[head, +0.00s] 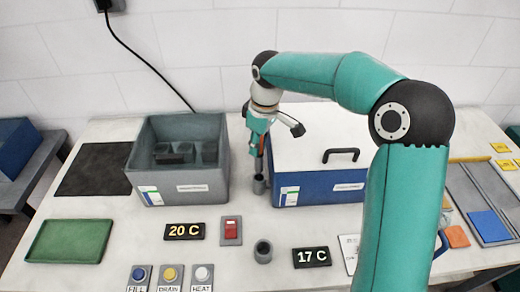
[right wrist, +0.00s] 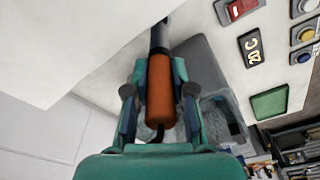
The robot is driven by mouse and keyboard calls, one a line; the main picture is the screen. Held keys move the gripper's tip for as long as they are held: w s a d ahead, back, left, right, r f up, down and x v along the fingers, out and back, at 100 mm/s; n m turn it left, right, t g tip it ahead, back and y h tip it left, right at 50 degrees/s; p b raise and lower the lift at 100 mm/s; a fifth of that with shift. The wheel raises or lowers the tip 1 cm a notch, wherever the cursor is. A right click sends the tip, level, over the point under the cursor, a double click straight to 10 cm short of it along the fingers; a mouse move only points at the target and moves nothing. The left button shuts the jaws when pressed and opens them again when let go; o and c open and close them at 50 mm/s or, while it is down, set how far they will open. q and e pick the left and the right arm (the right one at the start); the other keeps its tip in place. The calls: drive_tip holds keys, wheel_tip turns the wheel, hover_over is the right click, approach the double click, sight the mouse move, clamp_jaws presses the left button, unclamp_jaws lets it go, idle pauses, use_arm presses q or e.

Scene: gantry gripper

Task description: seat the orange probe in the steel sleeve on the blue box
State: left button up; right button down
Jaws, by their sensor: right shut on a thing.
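The orange probe (right wrist: 160,90) is between the fingers of my right gripper (right wrist: 158,95), which is shut on it. Its dark shaft points away from the gripper. In the head view my right gripper (head: 259,137) is beside the left end of the blue box (head: 318,190), and little of the orange shows. The shaft hangs about upright over the steel sleeve (head: 259,186) at the box's left side. Its lower end appears to meet the sleeve's mouth; I cannot tell whether it is inside. My left gripper is not in view.
The box has a white lid (head: 315,150) with a black handle. An open grey bin (head: 180,185) stands close on the left. A small grey cup (head: 263,251), a red switch (head: 231,230) and two temperature displays are in front. A green tray (head: 70,241) lies at left.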

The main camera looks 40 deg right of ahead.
wheel_tip(320, 180, down, 2)
drive_tip(key=shift+f, duration=0.2)
drive_tip(key=shift+f+b, duration=0.45)
drive_tip(key=shift+f, duration=0.15)
drive_tip(key=c, duration=1)
unclamp_jaws()
drive_tip(key=shift+r+p, duration=0.5)
drive_tip(key=shift+r, duration=0.15)
drive_tip(key=r, duration=0.8)
drive_tip(key=s+r, duration=0.1)
drive_tip(key=r, duration=0.3)
drive_tip(key=shift+s+d, duration=0.1)
drive_tip(key=shift+d, duration=0.25)
